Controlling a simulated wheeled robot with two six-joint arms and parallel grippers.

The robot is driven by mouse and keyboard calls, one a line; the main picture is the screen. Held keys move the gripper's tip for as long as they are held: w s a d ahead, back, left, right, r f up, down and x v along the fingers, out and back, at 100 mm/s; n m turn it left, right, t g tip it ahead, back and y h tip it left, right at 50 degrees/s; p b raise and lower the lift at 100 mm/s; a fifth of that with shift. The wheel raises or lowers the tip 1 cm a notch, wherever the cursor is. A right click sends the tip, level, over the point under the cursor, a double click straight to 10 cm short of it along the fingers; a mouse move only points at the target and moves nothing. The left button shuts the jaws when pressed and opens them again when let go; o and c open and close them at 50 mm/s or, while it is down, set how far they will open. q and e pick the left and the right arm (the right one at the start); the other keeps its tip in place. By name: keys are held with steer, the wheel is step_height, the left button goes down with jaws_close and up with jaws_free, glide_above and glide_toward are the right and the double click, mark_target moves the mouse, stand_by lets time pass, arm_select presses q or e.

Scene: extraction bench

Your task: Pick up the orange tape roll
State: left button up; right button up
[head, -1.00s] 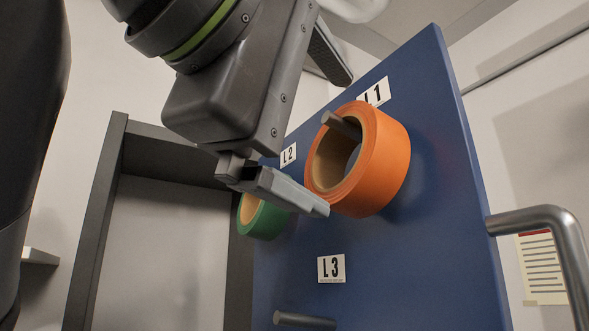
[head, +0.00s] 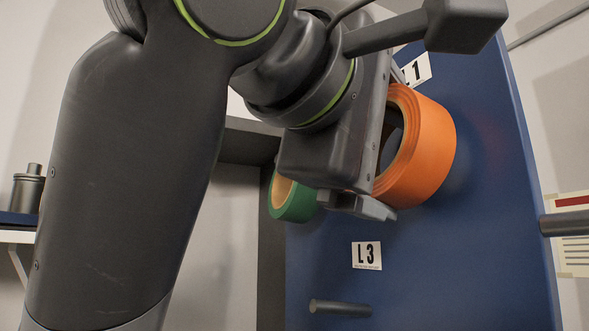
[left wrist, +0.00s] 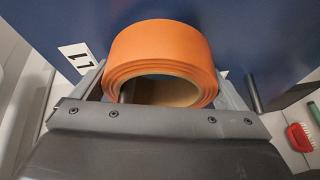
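The orange tape roll (head: 425,150) hangs at the label L 1 on the blue board, its hole facing outward. It also shows in the left wrist view (left wrist: 160,48), between the two fingers. My left gripper (head: 388,142) is at the roll, one finger below it and the other towards its upper side, mostly hidden by my wrist. In the left wrist view the fingers (left wrist: 160,90) stand apart on both sides of the roll, with narrow gaps seeming to remain. The roll's peg is mostly hidden. My right gripper is not in view.
A green tape roll (head: 292,198) hangs on the board left of the orange one, partly behind my gripper. A bare peg (head: 340,308) sticks out below the label L 3 (head: 366,256). A red brush (left wrist: 300,137) shows at the right in the left wrist view.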

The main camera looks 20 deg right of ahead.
arm_select(q)
steer(key=c, duration=0.5)
steer(key=shift+o, duration=0.2)
steer(key=shift+r, duration=0.1)
